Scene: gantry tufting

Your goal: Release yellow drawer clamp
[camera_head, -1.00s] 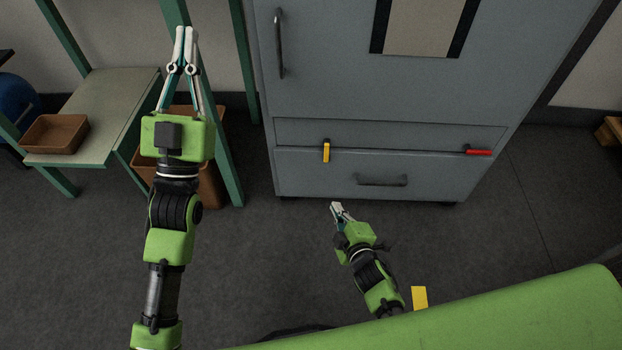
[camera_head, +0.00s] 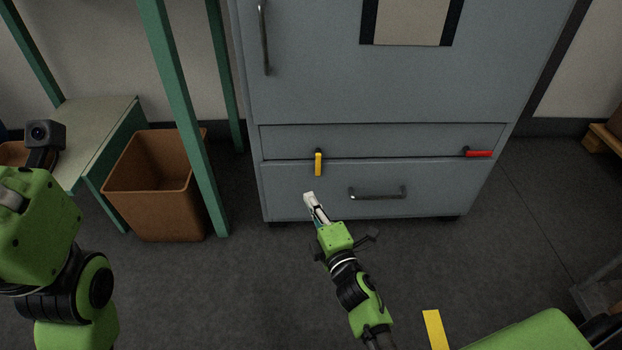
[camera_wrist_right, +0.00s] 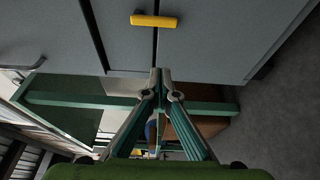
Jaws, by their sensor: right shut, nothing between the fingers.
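The yellow clamp (camera_head: 318,164) hangs upright at the seam above the lower drawer (camera_head: 290,190) of the grey cabinet. A red clamp (camera_head: 478,153) lies level at the same seam, further right. My right gripper (camera_head: 309,198) is shut and empty, just below and left of the yellow clamp, apart from it. In the right wrist view the shut fingertips (camera_wrist_right: 160,72) point at the cabinet, with the yellow clamp (camera_wrist_right: 154,20) beyond them across the seam. My left arm is at the left edge of the head view; its fingers are out of view.
The lower drawer has a dark bar handle (camera_head: 377,193). A brown bin (camera_head: 158,190) stands left of the cabinet behind a green post (camera_head: 185,110). A green-framed table (camera_head: 100,125) is at far left.

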